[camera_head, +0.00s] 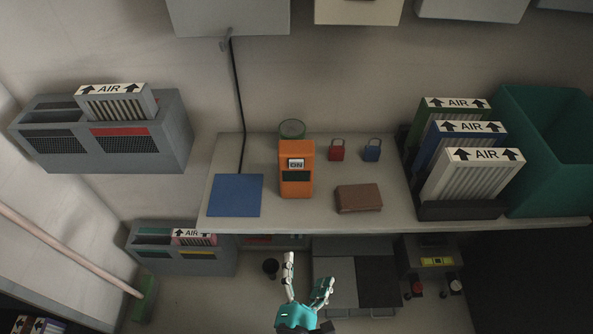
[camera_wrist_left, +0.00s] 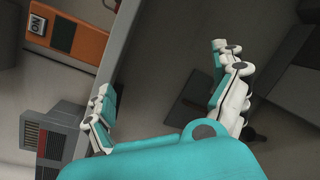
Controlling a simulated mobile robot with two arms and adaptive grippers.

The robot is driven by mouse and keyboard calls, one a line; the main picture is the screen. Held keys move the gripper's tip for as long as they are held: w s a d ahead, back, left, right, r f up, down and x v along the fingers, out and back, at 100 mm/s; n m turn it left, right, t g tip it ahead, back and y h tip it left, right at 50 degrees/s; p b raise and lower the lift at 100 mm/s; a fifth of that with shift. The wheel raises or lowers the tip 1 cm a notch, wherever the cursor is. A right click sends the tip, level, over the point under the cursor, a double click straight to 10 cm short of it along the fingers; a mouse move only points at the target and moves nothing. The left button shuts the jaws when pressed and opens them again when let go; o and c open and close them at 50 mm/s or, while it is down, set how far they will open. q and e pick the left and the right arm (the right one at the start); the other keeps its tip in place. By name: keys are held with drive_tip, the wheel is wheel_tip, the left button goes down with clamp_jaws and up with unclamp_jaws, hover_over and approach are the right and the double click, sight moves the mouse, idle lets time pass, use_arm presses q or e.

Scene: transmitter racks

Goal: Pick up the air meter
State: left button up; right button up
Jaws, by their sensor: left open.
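The air meter appears to be the orange box-shaped device (camera_head: 296,182) with a small "ON" label and a dark panel, standing on the shelf near its front edge. It also shows at the upper left of the left wrist view (camera_wrist_left: 93,42), partly cut off. My left gripper (camera_head: 308,271) is open and empty, below and in front of the shelf edge in the head view. Its spread fingers also show in the left wrist view (camera_wrist_left: 163,75), with nothing between them. My right gripper is not in view.
The shelf (camera_head: 320,215) also holds a blue mat (camera_head: 235,195), a brown wallet-like item (camera_head: 358,198), red (camera_head: 337,150) and blue (camera_head: 372,150) padlocks, a round green-rimmed item (camera_head: 292,128), air filters (camera_head: 470,180) and a teal bin (camera_head: 550,180). The shelf's front edge lies between gripper and device.

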sight(296, 186)
use_arm(q)
wheel_tip(296, 186, up, 11)
drive_tip(key=a+n+t+y, duration=0.15)
drive_tip(key=n+y, duration=0.25)
drive_tip(key=n, duration=0.8)
drive_tip(key=w+p, duration=0.1)
drive_tip(key=w, duration=0.2)
drive_tip(key=w+p, duration=0.1)
drive_tip(key=w, duration=0.7)
drive_tip(key=shift+a+r+p, duration=0.25)
drive_tip(key=shift+a+p, duration=0.05)
drive_tip(key=shift+p, duration=0.1)
drive_tip(key=shift+w, duration=0.55)
drive_tip(key=shift+w+r+p, duration=0.1)
drive_tip(key=shift+w+p, duration=0.2)
drive_tip(key=shift+p, duration=0.05)
drive_tip(key=w, duration=0.1)
drive_tip(key=w+p, duration=0.1)
drive_tip(key=w, duration=0.1)
drive_tip(key=shift+w+a+r, duration=0.1)
drive_tip(key=shift+w+r, duration=0.2)
drive_tip(key=shift+w+f, duration=0.1)
drive_tip(key=shift+w, duration=0.35)
